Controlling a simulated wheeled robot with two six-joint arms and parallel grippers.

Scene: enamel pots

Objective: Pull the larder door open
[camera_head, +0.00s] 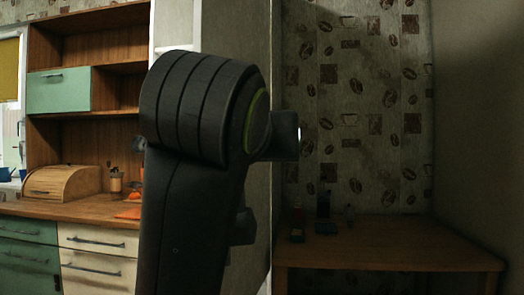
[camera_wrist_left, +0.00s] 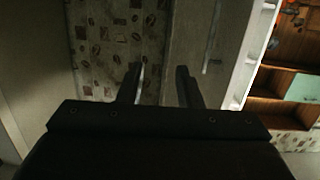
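The larder door appears as a tall pale grey-beige panel (camera_head: 236,35), largely covered by my dark left arm in the head view. In the left wrist view, which looks upside down, the panel (camera_wrist_left: 188,48) shows a slim vertical bar handle (camera_wrist_left: 213,38). My left gripper (camera_wrist_left: 161,72) has its two fingers apart with nothing between them. The handle is beyond and to the right of the fingers, not between them. My right gripper is not in view.
A wooden shelf unit with a green cupboard front (camera_head: 58,90) and a bread bin (camera_head: 62,183) stands at the left. A wooden table (camera_head: 400,245) with small dark items fills the wallpapered recess (camera_head: 350,120) at the right.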

